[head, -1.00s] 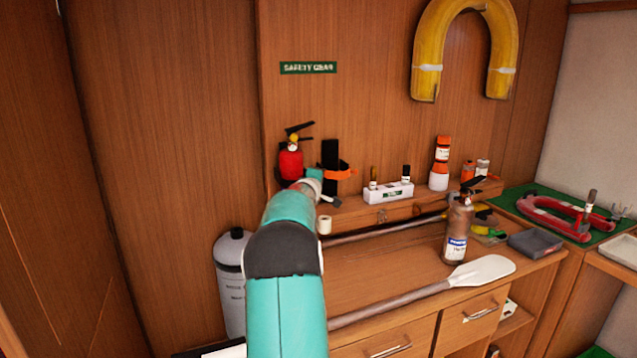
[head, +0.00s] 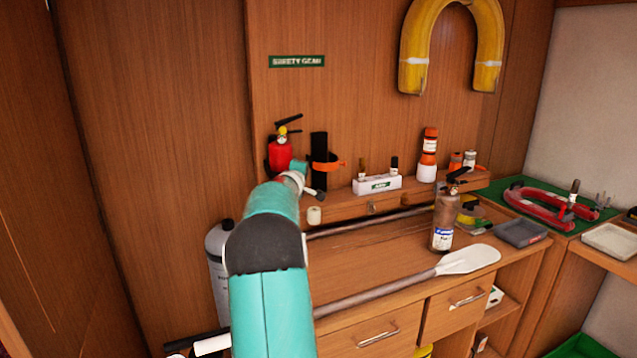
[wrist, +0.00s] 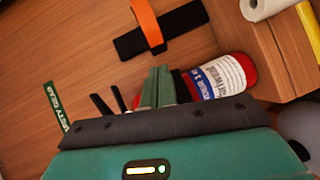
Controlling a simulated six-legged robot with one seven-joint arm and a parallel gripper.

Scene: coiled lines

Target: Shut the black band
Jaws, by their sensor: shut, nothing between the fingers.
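A red fire extinguisher (head: 280,154) with a black handle stands against the wooden wall in the head view. Dark material shows at its left edge; I cannot tell whether this is the black band. To its right, a black upright wall strip (head: 319,150) carries an orange band (head: 329,165) that sticks out to the right. In the wrist view the black strip (wrist: 188,25) crosses under the orange band (wrist: 147,22), and the red extinguisher (wrist: 240,65) lies right of my fingers. My gripper (wrist: 158,82) is shut and empty, beside the extinguisher, with a black piece between them. My wrist hides part of it.
A wooden ledge holds a white box (head: 377,184) and an orange-white bottle (head: 428,155). A white roll (head: 314,215) is near my wrist. A grey cylinder (head: 217,250) stands left of my arm.

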